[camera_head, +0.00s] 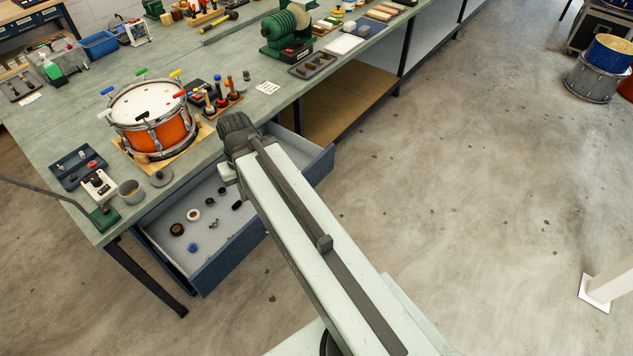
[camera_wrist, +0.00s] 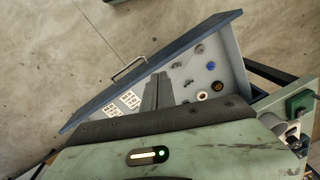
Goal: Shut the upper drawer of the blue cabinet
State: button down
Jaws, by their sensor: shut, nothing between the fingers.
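The blue drawer (camera_head: 225,268) directly under the bench top is pulled out. Its grey inside holds small rings and knobs. In the wrist view its blue front panel (camera_wrist: 205,33) runs diagonally, with a bar handle (camera_wrist: 130,68) on the outer side. My gripper (camera_wrist: 159,82) is shut and empty. Its dark fingers show over the drawer's inside, with the tips near the front panel; whether they touch it I cannot tell. In the head view my arm crosses above the drawer and hides its middle and my fingers. The rest of the cabinet is mostly hidden.
An open shelf (camera_head: 345,100) lies right of the drawer. The concrete floor (camera_head: 450,170) in front is clear.

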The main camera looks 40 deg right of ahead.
jog(key=w+d+f+m+t+y+b, duration=0.1)
jog(key=d+f+m+t+y+b, duration=0.1)
jog(key=d+f+b, duration=0.2)
jog(key=w+d+f+m+t+y+b, duration=0.1)
jog(key=d+f+m+t+y+b, duration=0.1)
jog(key=d+f+b, duration=0.3)
jog(key=w+d+f+m+t+y+b, duration=0.1)
jog(key=d+f+b, duration=0.4)
jog(key=f+b, duration=0.6)
jog(key=shift+w+d+f+m+t+y+b, duration=0.15)
jog(key=shift+m+t+y+b, duration=0.25)
jog(key=shift+b, duration=1.1)
jog(key=shift+d+f+m+t+y+b, duration=0.1)
jog(key=shift+f+m+t+y+b, duration=0.2)
jog(key=shift+b, duration=1.2)
jog(key=s+d+f+m+t+b, duration=0.1)
jog(key=d+f+m+t+b, duration=0.15)
jog(key=d+b, duration=0.5)
jog(key=s+d+f+m+t+b, duration=0.2)
jog(key=d+f+t+b, duration=0.15)
jog(key=d+b, duration=0.4)
jog(key=m+t+h+b, duration=0.2)
jog(key=m+t+b, duration=0.1)
jog(key=t+b, duration=0.25)
send_near(313, 175)
jog(key=shift+g, duration=0.45)
jog(key=x, duration=0.6)
jog(key=shift+w+r+b, duration=0.3)
jog(key=shift+w+b, duration=0.05)
